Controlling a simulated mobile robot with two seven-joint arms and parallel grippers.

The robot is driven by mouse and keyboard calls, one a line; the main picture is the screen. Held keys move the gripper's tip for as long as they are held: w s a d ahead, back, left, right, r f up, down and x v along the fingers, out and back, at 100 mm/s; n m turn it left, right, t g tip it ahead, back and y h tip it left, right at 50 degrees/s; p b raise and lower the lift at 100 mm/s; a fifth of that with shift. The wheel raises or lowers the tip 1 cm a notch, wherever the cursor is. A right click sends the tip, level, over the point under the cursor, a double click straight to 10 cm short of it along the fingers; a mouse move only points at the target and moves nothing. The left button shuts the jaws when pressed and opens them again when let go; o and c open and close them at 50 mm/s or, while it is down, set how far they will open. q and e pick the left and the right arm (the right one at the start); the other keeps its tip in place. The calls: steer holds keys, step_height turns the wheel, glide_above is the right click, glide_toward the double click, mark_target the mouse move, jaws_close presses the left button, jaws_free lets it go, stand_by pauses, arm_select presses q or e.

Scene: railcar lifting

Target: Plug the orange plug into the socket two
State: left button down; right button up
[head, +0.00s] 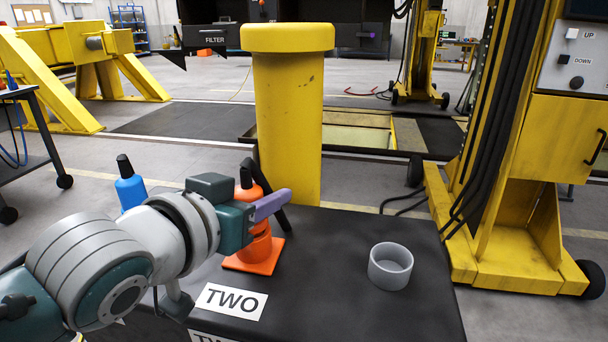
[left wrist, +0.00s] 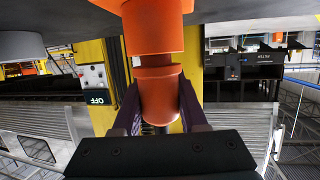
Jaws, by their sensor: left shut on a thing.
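The orange plug (head: 247,194) stands upright with a black tip and is partly hidden by my left gripper (head: 268,206). The gripper's purple fingers are shut on the plug, one on each side in the left wrist view (left wrist: 158,100). The plug is directly in line with the orange socket (head: 255,262), which has a square base on the black table beside the white "TWO" label (head: 230,301). My right gripper is not in view.
A grey round socket (head: 390,266) stands to the right on the black table (head: 350,310). A blue plug (head: 130,186) stands behind my left arm. A thick yellow post (head: 288,120) rises behind the table, and a yellow lifting column (head: 500,210) stands at right.

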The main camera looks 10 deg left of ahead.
arm_select(q)
steer(key=shift+f, duration=0.25)
steer(key=shift+c, duration=1.8)
jaws_free()
steer(key=p+v, duration=0.1)
steer(key=v, duration=0.9)
steer(key=shift+p, duration=0.3)
